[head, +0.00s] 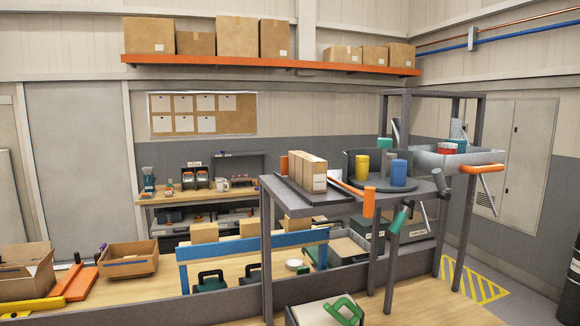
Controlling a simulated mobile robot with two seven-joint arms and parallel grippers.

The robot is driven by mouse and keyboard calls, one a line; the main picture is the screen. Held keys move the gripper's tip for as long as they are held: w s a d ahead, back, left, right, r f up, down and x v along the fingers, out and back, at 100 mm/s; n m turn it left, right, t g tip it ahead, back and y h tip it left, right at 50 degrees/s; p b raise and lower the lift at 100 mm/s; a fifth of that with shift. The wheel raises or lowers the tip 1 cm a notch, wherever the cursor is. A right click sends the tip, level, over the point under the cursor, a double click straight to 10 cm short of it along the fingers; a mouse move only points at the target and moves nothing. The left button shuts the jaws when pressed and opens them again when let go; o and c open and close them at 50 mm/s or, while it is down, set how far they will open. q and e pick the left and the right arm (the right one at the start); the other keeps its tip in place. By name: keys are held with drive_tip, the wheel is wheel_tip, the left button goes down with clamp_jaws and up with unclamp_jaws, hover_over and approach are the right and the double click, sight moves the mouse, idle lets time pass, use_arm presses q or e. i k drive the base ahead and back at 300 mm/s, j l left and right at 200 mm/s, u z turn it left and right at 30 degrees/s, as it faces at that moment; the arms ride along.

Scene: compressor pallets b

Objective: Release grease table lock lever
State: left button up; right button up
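A grey round turntable (374,184) sits on a grey metal stand and carries a yellow can (361,168) and a blue can (398,173). An orange lever (350,189) slants across its front left, ending in an orange grip (369,204). Another orange handle (482,169) with a metal rod is at the grey bin on the right. I cannot tell which of these is the grease table lock lever. Neither of my grippers shows in the head view.
Several cardboard cartons (313,173) stand on the stand's left part. A grey bin (458,160) holds a red can. Open boxes (127,261) lie at left. Striped floor (474,280) is clear at right.

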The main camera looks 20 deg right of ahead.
sight(397, 224)
drive_tip(key=z, duration=1.15)
